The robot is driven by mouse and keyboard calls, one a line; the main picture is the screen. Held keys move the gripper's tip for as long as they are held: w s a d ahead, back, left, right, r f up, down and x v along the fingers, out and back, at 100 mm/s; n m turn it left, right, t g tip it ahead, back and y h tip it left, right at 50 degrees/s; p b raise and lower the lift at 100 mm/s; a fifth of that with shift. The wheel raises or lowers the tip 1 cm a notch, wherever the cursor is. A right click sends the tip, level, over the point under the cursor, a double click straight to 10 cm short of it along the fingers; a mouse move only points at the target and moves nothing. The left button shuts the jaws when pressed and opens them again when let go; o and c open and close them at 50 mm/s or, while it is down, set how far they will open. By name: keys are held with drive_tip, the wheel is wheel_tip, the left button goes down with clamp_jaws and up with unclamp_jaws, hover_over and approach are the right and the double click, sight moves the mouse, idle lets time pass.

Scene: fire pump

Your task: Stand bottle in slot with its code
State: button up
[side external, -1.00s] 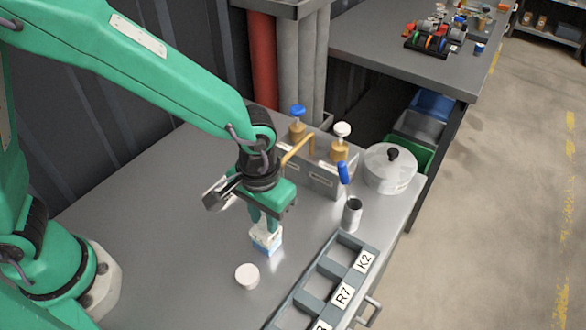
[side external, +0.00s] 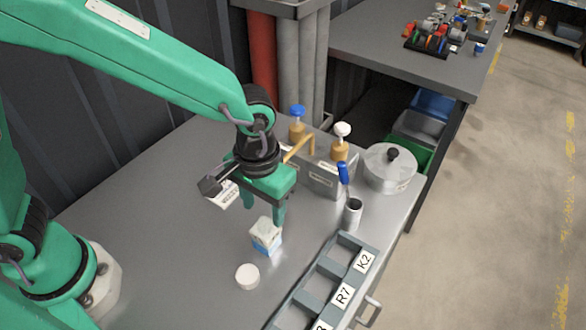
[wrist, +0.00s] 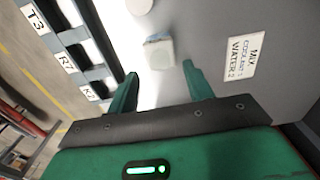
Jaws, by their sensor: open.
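A small boxy white container with a blue lower part (side external: 266,236), perhaps the bottle, stands on the grey bench and also shows in the wrist view (wrist: 159,51). No code can be read on it. My gripper (side external: 264,211) is open and empty above it, its fingers apart from it. In the wrist view, my fingertips (wrist: 159,72) are spread, with the container just beyond the gap. The slotted rack (side external: 323,277) lies at the bench's front edge, with labels K2 (side external: 364,261) and R7 (side external: 342,295); T3 (wrist: 36,19) shows in the wrist view.
A white round disc (side external: 247,276) lies beside the container. A printed card (wrist: 241,58) lies on the bench. A metal cup (side external: 353,213) with a blue-handled tool, a lidded pot (side external: 389,168) and a box with valves (side external: 321,178) stand behind. The bench's left part is clear.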

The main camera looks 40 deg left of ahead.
drive_tip(key=shift+r, duration=2.3)
drive_tip(key=s+a+r+t, duration=0.2)
drive_tip(key=a+r, duration=0.1)
drive_tip(key=a, duration=0.4)
drive_tip(key=s+a+r+t, duration=0.1)
drive_tip(key=s+a+r, duration=0.2)
drive_tip(key=a, duration=0.5)
drive_tip(key=s+a+r+t, duration=0.2)
drive_tip(key=a+r, duration=0.1)
drive_tip(key=a, duration=0.5)
drive_tip(key=shift+s+a+r+t, duration=0.25)
drive_tip(key=shift+s+t, duration=0.05)
drive_tip(key=o, duration=0.3)
drive_tip(key=shift+o, duration=0.3)
drive_tip(key=shift+w, duration=0.1)
